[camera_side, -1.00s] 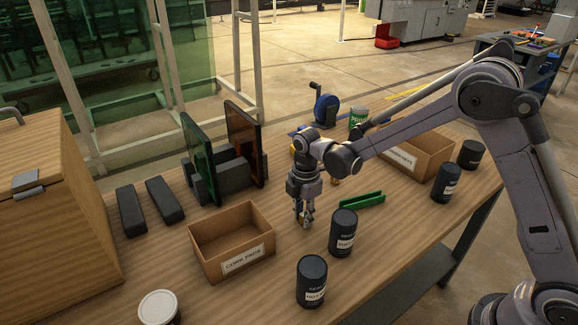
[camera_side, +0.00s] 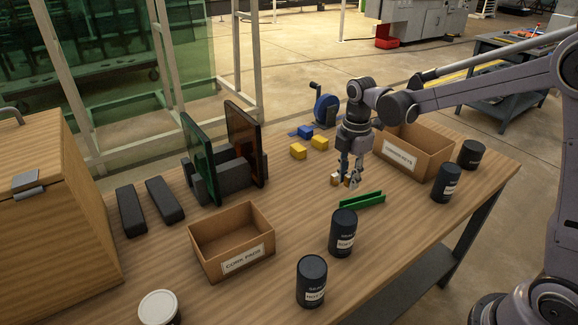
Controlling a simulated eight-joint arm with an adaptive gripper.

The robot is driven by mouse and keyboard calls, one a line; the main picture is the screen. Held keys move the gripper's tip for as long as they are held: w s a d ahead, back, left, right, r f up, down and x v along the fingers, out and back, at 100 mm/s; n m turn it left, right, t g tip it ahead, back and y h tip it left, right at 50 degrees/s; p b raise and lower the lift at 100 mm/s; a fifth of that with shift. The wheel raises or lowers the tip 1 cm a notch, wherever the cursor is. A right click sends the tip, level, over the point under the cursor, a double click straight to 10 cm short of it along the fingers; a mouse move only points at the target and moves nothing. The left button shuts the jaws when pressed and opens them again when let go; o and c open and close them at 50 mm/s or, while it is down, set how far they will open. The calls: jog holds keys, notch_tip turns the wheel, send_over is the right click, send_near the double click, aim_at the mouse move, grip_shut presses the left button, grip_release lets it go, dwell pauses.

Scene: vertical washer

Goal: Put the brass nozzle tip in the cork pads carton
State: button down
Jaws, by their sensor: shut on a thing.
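The cork pads carton (camera_side: 232,262) is an open brown box with a white label, standing on the wooden table at centre left. My gripper (camera_side: 345,182) points down, low over the table behind and to the right of this carton. Its fingers are shut on a small brassy piece (camera_side: 336,180), which looks like the brass nozzle tip. The fingers hide part of it. I cannot tell whether it touches the table.
A green channel piece (camera_side: 362,201) lies just in front of my gripper. Dark canisters (camera_side: 343,233) stand right of the cork pads carton. Another labelled carton (camera_side: 415,152) is behind right. Yellow blocks (camera_side: 298,151) and upright dark panels (camera_side: 243,143) stand to the left.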

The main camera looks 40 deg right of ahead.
jog(key=r, duration=0.5)
jog(key=shift+w+a, duration=0.2)
jog(key=shift+a, duration=0.05)
jog(key=w+a, duration=0.3)
jog(key=a, duration=0.4)
jog(key=w+a, duration=0.3)
jog(key=a, duration=0.5)
send_over(231, 242)
jog(key=s, duration=0.3)
jog(key=f, duration=0.7)
jog(key=a+f, duration=0.1)
jog(key=f, duration=0.3)
jog(key=shift+f, duration=2.15)
jog(key=shift+f, duration=0.1)
jog(key=c, duration=1.1)
grip_release()
